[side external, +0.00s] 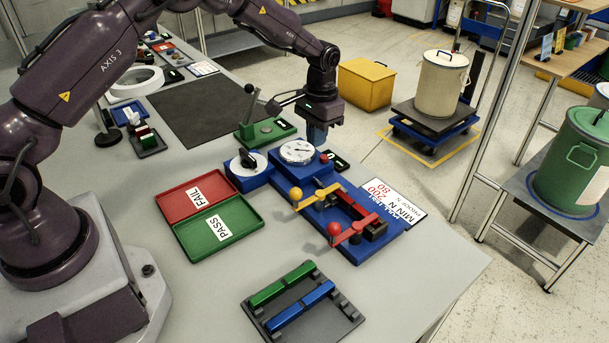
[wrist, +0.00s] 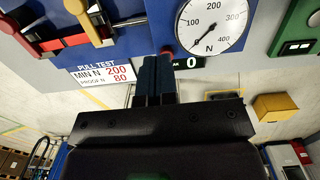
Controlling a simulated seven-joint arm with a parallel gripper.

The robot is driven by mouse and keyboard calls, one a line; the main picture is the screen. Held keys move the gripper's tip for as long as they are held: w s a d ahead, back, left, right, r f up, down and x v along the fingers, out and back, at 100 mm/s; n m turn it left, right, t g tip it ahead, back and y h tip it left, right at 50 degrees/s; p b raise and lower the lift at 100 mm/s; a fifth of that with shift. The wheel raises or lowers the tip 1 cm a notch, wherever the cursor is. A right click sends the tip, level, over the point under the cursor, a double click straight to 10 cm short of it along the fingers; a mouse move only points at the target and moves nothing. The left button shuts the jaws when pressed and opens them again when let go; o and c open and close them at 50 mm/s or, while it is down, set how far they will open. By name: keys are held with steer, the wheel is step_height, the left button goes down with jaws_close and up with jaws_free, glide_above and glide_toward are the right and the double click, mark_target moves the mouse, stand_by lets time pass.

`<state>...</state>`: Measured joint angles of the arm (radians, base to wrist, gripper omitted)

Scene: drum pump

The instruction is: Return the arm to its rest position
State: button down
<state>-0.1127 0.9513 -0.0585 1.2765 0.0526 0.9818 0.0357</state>
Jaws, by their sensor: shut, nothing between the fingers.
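My gripper (side external: 317,134) points down just behind the dial gauge (side external: 298,152) of the blue pull tester (side external: 322,222) in the side view. In the wrist view, my gripper's dark blue fingers (wrist: 156,62) are together with nothing between them. The gauge (wrist: 212,20) shows large there, beside a small display (wrist: 190,62) reading 0. Whether the fingertips touch the tester cannot be told. The tester has a yellow-knobbed lever (side external: 296,194) and a red-knobbed lever (side external: 334,229).
The red FAIL tray (side external: 180,205) and green PASS tray (side external: 243,219) lie empty to the left. A rack (side external: 335,318) holds a green and a blue bar at the front. A green lever device (side external: 251,128) stands close left of my gripper. The dark mat (side external: 205,112) is clear.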

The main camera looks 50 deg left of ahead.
steer(key=s+d+r+t, duration=0.2)
steer(key=s+r+t, duration=0.1)
steer(key=s+r, duration=0.9)
steer(key=s+d+r+t, duration=0.1)
steer(key=s+r+t, duration=0.2)
steer(key=s+r, duration=0.9)
steer(key=s, duration=0.6)
steer(key=shift+s+d, duration=0.3)
steer(key=shift+d, duration=0.1)
